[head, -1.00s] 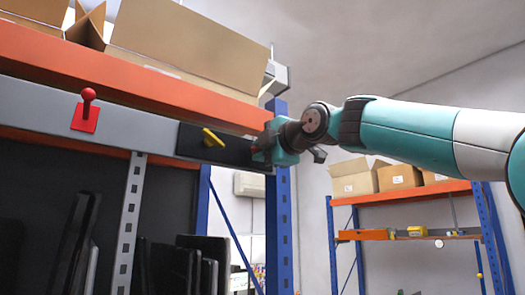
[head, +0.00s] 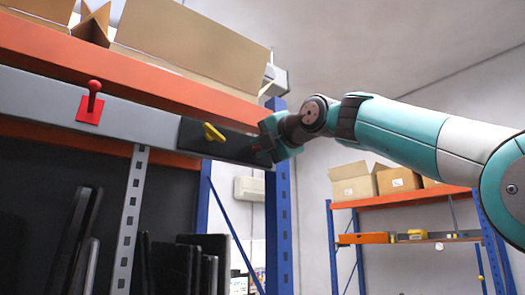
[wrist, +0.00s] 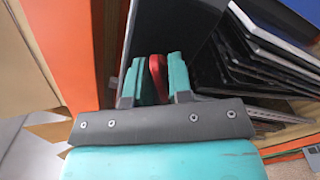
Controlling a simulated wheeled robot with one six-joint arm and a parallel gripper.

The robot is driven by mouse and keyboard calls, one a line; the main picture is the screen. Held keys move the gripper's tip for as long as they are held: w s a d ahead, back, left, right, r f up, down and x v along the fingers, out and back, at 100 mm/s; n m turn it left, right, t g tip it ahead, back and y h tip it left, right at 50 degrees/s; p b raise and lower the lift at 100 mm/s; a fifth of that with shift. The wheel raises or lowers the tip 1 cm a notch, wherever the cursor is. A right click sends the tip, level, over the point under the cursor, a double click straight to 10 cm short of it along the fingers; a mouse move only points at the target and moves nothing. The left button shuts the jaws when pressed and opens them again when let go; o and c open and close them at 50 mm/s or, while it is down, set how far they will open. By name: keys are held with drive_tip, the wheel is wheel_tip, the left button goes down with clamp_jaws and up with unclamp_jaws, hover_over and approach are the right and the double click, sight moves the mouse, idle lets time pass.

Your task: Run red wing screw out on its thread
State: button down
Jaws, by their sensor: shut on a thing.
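The red wing screw (wrist: 157,75) shows in the wrist view between the two teal fingers of my gripper (wrist: 157,80). My gripper is shut on it, with a finger on each side. In the head view my gripper (head: 262,145) is at the right end of the black plate (head: 225,146) on the grey rail, and only a bit of red shows there. The thread of the screw is hidden, so I cannot tell how far out it stands.
A yellow wing screw (head: 213,133) sits on the same black plate, left of my gripper. A red knob on a red square (head: 90,104) is further left on the grey rail (head: 150,122). Cardboard boxes (head: 190,48) stand above on the orange shelf beam (head: 150,85). Dark flat panels (wrist: 265,60) stand below.

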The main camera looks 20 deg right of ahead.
drive_tip(key=shift+n, duration=1)
drive_tip(key=shift+b, duration=0.3)
drive_tip(key=c, duration=1.3)
unclamp_jaws()
drive_tip(key=shift+o, duration=0.2)
drive_tip(key=b+v, duration=0.4)
drive_tip(key=v, duration=1.3)
drive_tip(key=shift+s, duration=0.15)
